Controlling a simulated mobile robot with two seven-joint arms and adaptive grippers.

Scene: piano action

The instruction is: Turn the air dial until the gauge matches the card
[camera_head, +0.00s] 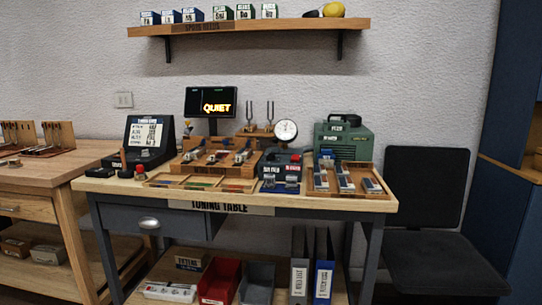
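A round white gauge (286,131) stands at the back of the tuning table (213,206), right of two tuning forks (259,112). Its needle is too small to read. A green box (343,143) with a handle and small labels stands to its right. A dark box (280,170) with small labels sits below the gauge. I cannot tell which part is the air dial. A white printed card (147,133) shows on a dark slanted stand at the table's left; its text is too small to read, and I cannot tell if it is the gauge card. Neither gripper is in view.
A screen (211,103) reads "QUIET". A wooden rack (215,157) and a tray of reeds or blocks (343,185) stand on the table. A shelf (248,27) hangs above. A black chair (425,188) stands at the right, another bench (40,168) at the left.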

